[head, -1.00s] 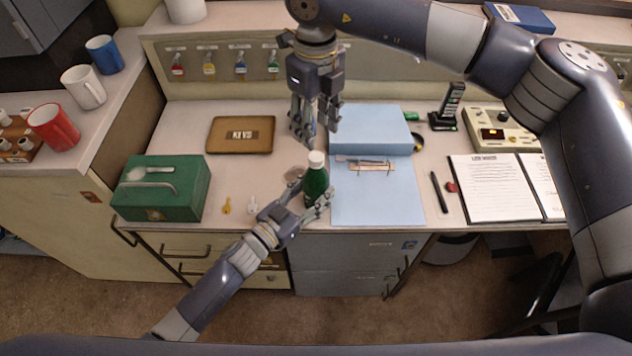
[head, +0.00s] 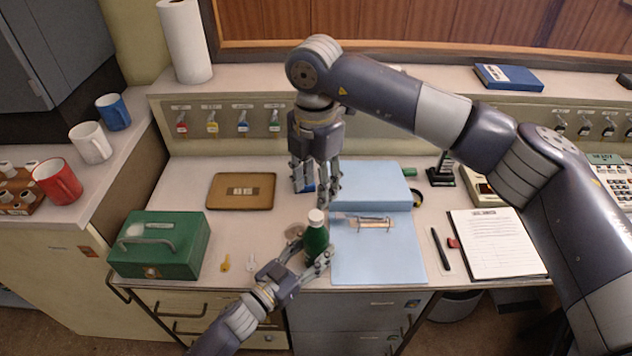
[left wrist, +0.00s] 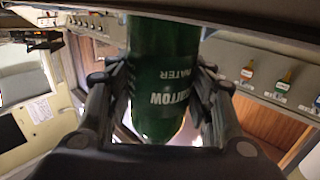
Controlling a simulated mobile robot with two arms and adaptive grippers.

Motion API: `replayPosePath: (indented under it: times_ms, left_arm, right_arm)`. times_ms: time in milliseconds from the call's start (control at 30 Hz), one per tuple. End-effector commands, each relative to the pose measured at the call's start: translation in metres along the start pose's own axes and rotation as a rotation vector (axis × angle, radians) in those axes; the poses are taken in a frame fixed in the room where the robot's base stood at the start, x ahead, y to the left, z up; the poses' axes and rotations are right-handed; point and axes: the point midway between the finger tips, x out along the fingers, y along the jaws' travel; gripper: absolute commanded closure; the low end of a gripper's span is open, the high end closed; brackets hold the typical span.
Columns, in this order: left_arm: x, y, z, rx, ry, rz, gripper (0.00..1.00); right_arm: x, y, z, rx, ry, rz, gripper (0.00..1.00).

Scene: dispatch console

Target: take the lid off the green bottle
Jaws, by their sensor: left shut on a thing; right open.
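The green bottle (head: 316,240) stands upright near the front edge of the desk, with its white lid (head: 316,216) on top. My left gripper (head: 309,258) is shut around the bottle's body from the front left. In the left wrist view the green bottle (left wrist: 163,75), with pale lettering, sits between the fingers of my left gripper (left wrist: 163,110); the lid is out of that view. My right gripper (head: 317,192) is open, pointing down, behind and above the lid, and apart from it. A small blue item shows between its fingers; I cannot tell how near it is.
A brown tray (head: 241,191) lies behind. Blue folders (head: 378,250) with a clipped strip lie right of the bottle. A pen (head: 441,252) and clipboard (head: 497,243) lie farther right.

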Motion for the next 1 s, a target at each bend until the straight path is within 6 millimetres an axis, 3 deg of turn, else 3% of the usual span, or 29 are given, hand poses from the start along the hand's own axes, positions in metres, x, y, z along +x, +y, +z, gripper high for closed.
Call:
replayPosePath:
  times_ms: [200,433,667,1000]
  left_arm:
    - [0.000,0.000,0.001,-0.001,-0.001,0.000,1.00]
    - [0.000,0.000,0.001,-0.001,-0.001,0.000,1.00]
    - [0.000,0.000,0.001,-0.001,-0.001,0.000,1.00]
    - [0.000,0.000,0.001,-0.001,-0.001,0.000,1.00]
  right_arm:
    - [0.000,0.000,0.000,0.389,0.002,-0.001,0.58]
    - [0.000,0.000,0.001,0.688,0.002,-0.001,0.58]
    - [0.005,-0.001,0.001,0.793,0.001,-0.002,0.58]
    - [0.054,-0.001,0.001,0.795,0.002,-0.005,0.58]
